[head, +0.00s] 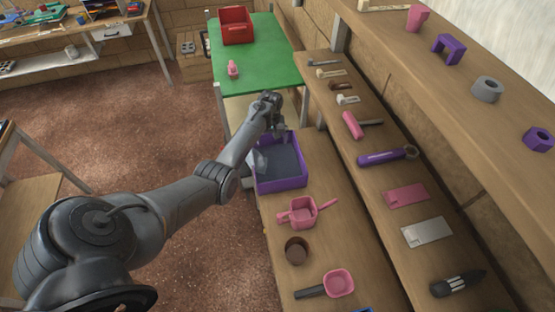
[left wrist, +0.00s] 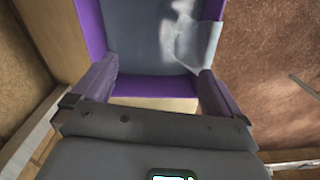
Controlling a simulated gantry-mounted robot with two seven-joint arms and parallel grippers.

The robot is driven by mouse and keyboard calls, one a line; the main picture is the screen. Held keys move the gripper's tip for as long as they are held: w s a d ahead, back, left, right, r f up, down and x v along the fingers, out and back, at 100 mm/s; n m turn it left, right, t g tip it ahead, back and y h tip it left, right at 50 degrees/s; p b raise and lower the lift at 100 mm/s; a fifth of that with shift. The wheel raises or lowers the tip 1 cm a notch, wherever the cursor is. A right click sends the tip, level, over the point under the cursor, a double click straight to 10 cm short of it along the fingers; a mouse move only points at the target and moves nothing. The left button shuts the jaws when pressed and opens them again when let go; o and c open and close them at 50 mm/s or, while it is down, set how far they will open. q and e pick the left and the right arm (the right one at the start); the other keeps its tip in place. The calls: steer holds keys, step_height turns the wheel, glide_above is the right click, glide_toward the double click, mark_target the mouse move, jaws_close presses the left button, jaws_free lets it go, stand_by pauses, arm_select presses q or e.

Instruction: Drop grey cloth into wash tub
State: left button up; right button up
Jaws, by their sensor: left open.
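The purple wash tub (head: 281,186) stands on the bench below my left arm, with a dark grey flat area inside. The grey cloth (head: 258,161) lies at the tub's left side, partly inside and draped over the left rim; my arm hides part of it. In the left wrist view the cloth (left wrist: 193,42) hangs over the tub's right wall, and the tub's near wall (left wrist: 155,86) lies just beyond my fingers. My left gripper (head: 282,135) is above the tub's far end. My right gripper is out of view.
A green table (head: 262,60) with a red crate (head: 236,26) stands beyond the tub. A pink scoop (head: 301,213), a brown cup (head: 296,250) and a pink pan (head: 338,284) sit nearer on the bench. Shelves with several tools run along the right.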

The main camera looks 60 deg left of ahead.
arm_select(q)
steer(key=shift+r, duration=0.25)
step_height(320, 180, up, 11)
stand_by(0.8)
steer(key=shift+f, duration=0.15)
